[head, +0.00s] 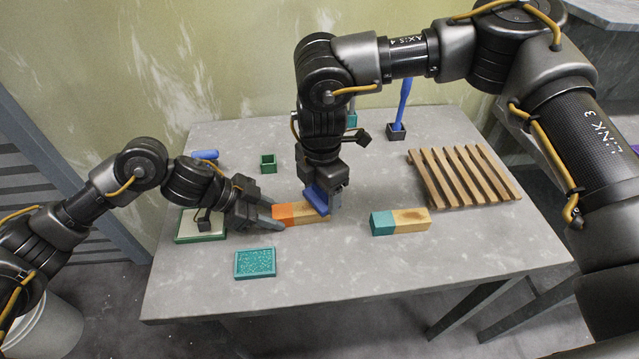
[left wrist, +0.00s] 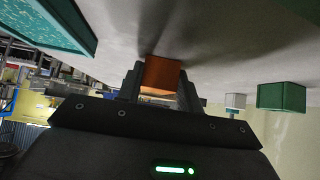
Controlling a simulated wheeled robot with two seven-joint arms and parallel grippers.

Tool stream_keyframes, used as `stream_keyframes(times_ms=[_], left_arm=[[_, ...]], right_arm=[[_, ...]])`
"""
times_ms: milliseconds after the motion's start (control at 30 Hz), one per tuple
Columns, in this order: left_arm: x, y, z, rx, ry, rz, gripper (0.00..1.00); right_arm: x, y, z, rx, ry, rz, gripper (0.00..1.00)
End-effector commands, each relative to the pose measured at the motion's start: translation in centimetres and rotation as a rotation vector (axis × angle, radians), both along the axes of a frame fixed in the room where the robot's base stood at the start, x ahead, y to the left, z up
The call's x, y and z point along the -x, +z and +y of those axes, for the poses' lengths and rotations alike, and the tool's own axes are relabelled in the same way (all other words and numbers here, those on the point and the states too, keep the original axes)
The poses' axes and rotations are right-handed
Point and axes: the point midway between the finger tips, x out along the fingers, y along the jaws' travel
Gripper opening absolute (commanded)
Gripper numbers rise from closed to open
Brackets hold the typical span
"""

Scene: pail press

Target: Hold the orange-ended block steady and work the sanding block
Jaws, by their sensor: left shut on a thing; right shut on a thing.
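The orange-ended block (head: 287,215) lies on the grey table, its orange end toward the left and its bare wood toward the right. My left gripper (head: 279,216) is shut on the orange end; in the left wrist view the orange end (left wrist: 160,76) sits between the fingers. My right gripper (head: 328,200) is shut on the blue sanding block (head: 316,199), which is at the top of the wooden part of the orange-ended block. Whether the sanding block touches the wood cannot be told, as the fingers partly cover it.
A teal-ended block (head: 400,221) lies to the right, before a wooden slatted rack (head: 463,177). A green-edged tray (head: 187,227) is under my left arm. A small green box (head: 268,164) and a blue-handled tool (head: 403,103) stand behind.

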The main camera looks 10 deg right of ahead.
Motion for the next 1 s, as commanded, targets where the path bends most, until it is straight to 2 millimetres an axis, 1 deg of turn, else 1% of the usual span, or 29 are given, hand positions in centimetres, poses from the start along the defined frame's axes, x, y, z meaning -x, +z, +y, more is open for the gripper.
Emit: stream_keyframes(times_ms=[567,1000], left_arm=[[0.0,0.01,0.0,0.0,0.0,0.0,0.0],[0.0,0.01,0.0,0.0,0.0,0.0,0.0]], right_arm=[[-0.03,-0.12,0.01,0.0,0.0,-0.001,0.49],[-0.03,-1.07,0.02,0.0,0.0,-0.001,0.49]])
